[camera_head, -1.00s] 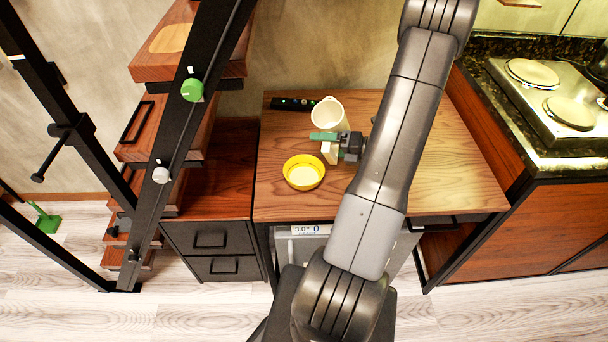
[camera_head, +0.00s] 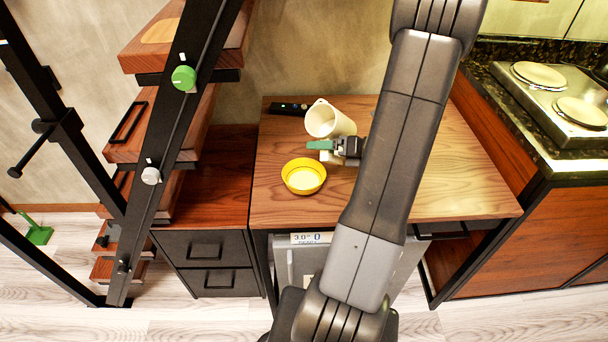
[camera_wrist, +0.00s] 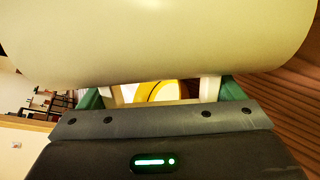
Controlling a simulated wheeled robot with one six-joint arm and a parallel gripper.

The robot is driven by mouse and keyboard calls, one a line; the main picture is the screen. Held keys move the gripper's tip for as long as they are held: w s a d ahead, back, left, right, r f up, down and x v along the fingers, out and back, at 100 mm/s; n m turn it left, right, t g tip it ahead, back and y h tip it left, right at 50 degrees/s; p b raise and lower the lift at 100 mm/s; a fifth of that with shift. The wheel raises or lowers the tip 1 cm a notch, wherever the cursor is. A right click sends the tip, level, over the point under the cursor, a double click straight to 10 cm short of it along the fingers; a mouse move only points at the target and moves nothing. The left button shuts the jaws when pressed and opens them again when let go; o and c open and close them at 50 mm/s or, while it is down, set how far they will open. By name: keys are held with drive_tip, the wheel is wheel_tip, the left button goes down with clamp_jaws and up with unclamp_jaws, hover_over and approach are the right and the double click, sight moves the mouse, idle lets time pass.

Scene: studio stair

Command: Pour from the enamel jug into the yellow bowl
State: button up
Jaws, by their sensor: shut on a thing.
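The enamel jug (camera_head: 340,122) is cream-white and is held above the wooden tabletop, tipped over with its open mouth facing left. My gripper (camera_head: 326,150) is at the jug's near side, its green-and-white fingers shut on it. In the wrist view the jug's pale body (camera_wrist: 160,40) fills the top. The yellow bowl (camera_head: 303,188) stands upright on the tabletop, left of and nearer than the jug. A part of the bowl (camera_wrist: 157,92) shows between the fingers in the wrist view. I cannot see any stream, and the jug's contents are not visible.
A dark slim device (camera_head: 290,107) lies at the back left of the wooden table (camera_head: 450,185). Stair steps and a black frame (camera_head: 150,175) stand to the left. A hob (camera_head: 556,95) is at the right. The table's right part is clear.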

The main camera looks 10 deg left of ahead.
drive_tip(key=shift+w+d+f+n+t+h+b, duration=0.15)
drive_tip(key=shift+w+f+n+b, duration=0.2)
drive_tip(key=shift+b, duration=0.65)
drive_tip(key=shift+d+f+n+t+h+b, duration=0.15)
drive_tip(key=shift+f+b, duration=0.3)
drive_tip(key=shift+b, duration=0.5)
drive_tip(key=shift+w+d+f+n+t+h+b, duration=0.15)
drive_tip(key=shift+w+n+t+h+b, duration=0.35)
drive_tip(key=shift+b, duration=1.35)
idle(0.9)
drive_tip(key=shift+w+r+n+b, duration=0.1)
drive_tip(key=shift+r+n+b, duration=0.45)
drive_tip(key=shift+b, duration=0.95)
idle(0.9)
drive_tip(key=shift+r+n+t, duration=0.1)
drive_tip(key=shift+n+t, duration=0.15)
drive_tip(key=shift+t, duration=0.05)
idle(0.6)
